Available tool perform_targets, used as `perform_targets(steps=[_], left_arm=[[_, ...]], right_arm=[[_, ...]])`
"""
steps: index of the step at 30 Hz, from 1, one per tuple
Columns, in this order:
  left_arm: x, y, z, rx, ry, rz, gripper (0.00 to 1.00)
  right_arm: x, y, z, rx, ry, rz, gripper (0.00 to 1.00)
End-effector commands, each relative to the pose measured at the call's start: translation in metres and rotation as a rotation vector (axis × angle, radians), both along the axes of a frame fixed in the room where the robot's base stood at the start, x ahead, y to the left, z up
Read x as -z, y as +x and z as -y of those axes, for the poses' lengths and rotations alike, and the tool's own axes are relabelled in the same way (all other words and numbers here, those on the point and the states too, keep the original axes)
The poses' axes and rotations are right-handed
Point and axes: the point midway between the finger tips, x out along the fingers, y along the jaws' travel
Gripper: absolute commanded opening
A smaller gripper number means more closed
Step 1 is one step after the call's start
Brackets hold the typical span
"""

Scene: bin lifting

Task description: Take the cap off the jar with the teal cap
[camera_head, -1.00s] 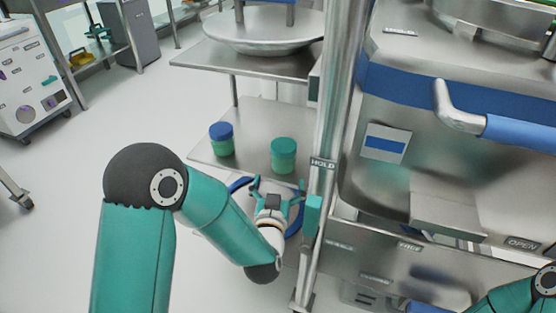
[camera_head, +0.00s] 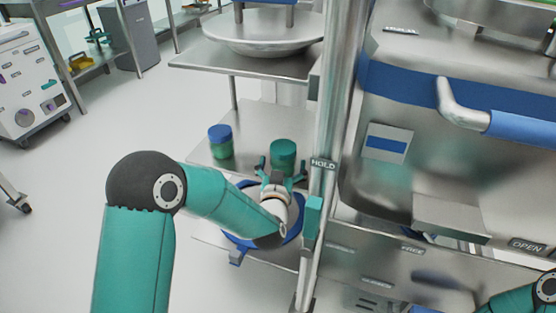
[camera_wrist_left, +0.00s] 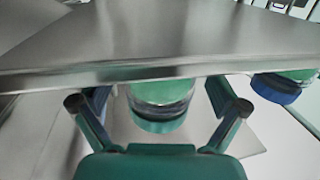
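The jar with the teal cap (camera_head: 284,149) stands upright on the middle shelf, close to the steel post. Its lower part is partly hidden by my left gripper. My left gripper (camera_head: 282,168) is open, its two fingers spread, just in front of this jar. In the left wrist view the jar (camera_wrist_left: 161,94) appears between the spread fingers (camera_wrist_left: 158,104), with its teal cap toward the bottom of the picture. I cannot tell whether the fingers touch it. My right gripper is out of view; only part of the right arm shows at the bottom right.
A jar with a blue cap (camera_head: 220,142) stands left of the teal-capped one; it also shows in the left wrist view (camera_wrist_left: 277,88). The steel post (camera_head: 335,120) rises close on the right. A shelf with a metal dish (camera_head: 265,32) is above. Open floor lies left.

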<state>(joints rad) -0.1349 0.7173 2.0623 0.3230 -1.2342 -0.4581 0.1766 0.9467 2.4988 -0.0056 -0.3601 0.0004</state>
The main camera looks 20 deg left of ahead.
Motion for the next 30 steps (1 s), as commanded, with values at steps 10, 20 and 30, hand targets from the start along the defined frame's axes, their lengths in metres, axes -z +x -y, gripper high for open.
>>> perform_targets(steps=[10, 20, 30], left_arm=[[0.000, 0.000, 0.000, -0.001, 0.000, 0.000, 0.35], [-0.004, 0.000, 0.000, -0.001, 0.000, 0.004, 0.23], [-0.055, 0.000, 0.000, -0.001, -0.002, 0.008, 0.23]], right_arm=[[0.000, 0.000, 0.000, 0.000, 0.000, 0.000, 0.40], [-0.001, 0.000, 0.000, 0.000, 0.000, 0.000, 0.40], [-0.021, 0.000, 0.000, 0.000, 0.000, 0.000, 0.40]])
